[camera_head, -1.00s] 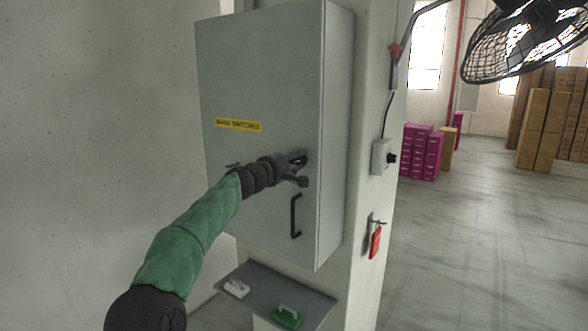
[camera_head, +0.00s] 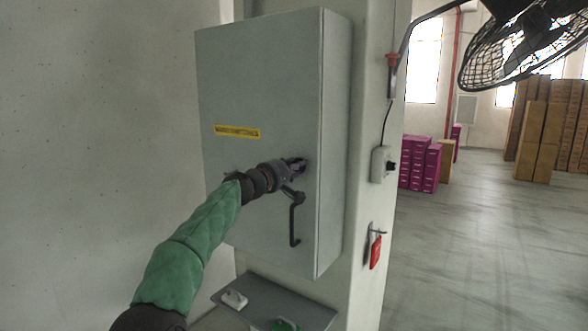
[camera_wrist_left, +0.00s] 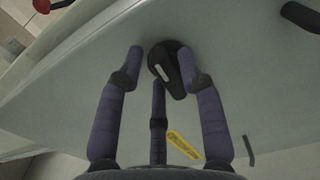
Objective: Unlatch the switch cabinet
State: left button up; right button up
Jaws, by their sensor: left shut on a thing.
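The grey switch cabinet (camera_head: 265,85) hangs on a pale column with its door shut. A yellow label (camera_head: 237,132) is on the door, and a black bar handle (camera_head: 293,228) is lower down near its right edge. My left gripper (camera_head: 297,172) is at the door's right side, above the bar handle. In the left wrist view, the black latch (camera_wrist_left: 166,68) sits between the fingertips of my left gripper (camera_wrist_left: 162,62), which is shut on it. In the head view the gripper hides most of the latch. My right gripper is not in view.
A small shelf (camera_head: 262,298) below the cabinet holds a white item (camera_head: 234,299) and a green item (camera_head: 286,325). A red tag (camera_head: 375,252) hangs on the column beneath a switch box (camera_head: 383,164). A fan (camera_head: 525,45) is at upper right. Open floor lies right.

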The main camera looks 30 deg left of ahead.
pick_arm(q)
jog(key=shift+w+d+f, duration=0.1)
jog(key=shift+f, duration=0.1)
jog(key=o, duration=0.9)
jog(key=shift+d, duration=0.1)
jog(key=shift+r, duration=0.1)
jog(key=s+a, duration=0.1)
jog(key=s, duration=1.1)
